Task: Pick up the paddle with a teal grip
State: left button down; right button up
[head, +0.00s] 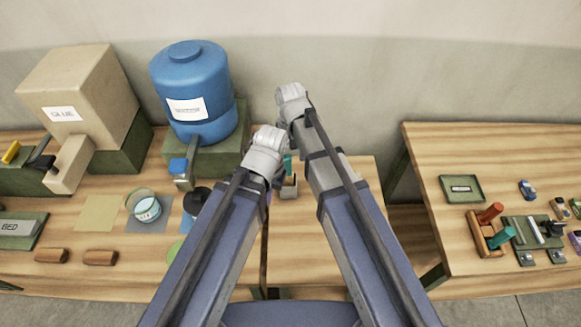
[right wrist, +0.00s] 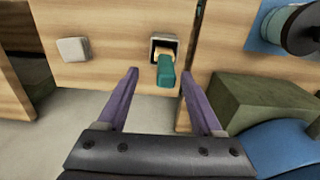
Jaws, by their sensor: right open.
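A teal grip (right wrist: 166,72) stands up out of a small square holder on the wooden table, with a tan part at its base. It also shows in the head view (head: 288,163), partly hidden between my two arms, above the grey holder (head: 289,189). My right gripper (right wrist: 160,82) is open and empty. Its two purple fingers lie on either side of the teal grip in the right wrist view, with the grip at or just past their tips; I cannot tell the exact depth. My left gripper is hidden behind its arm.
A pale square block (right wrist: 73,50) sits beside the holder. A blue jug (head: 194,85) on a green stand (head: 232,150) is to the left. On the right table (head: 520,150), a wooden rack (head: 480,238) holds a red handle (head: 490,213) and another teal handle (head: 501,238).

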aim_at(288, 167)
jog(key=shift+w+a+r, duration=0.15)
jog(key=shift+w, duration=0.1)
jog(key=shift+s, duration=0.1)
notch_tip(288, 167, down, 2)
jog(key=shift+f+b, duration=0.2)
jog(key=shift+b, duration=1.05)
jog(key=f+b, duration=0.5)
jog(key=shift+w+a+f+b, duration=0.25)
jog(key=shift+a+f+b, duration=0.05)
jog(key=shift+f+b, duration=0.05)
jog(key=shift+r, duration=0.1)
grip_shut()
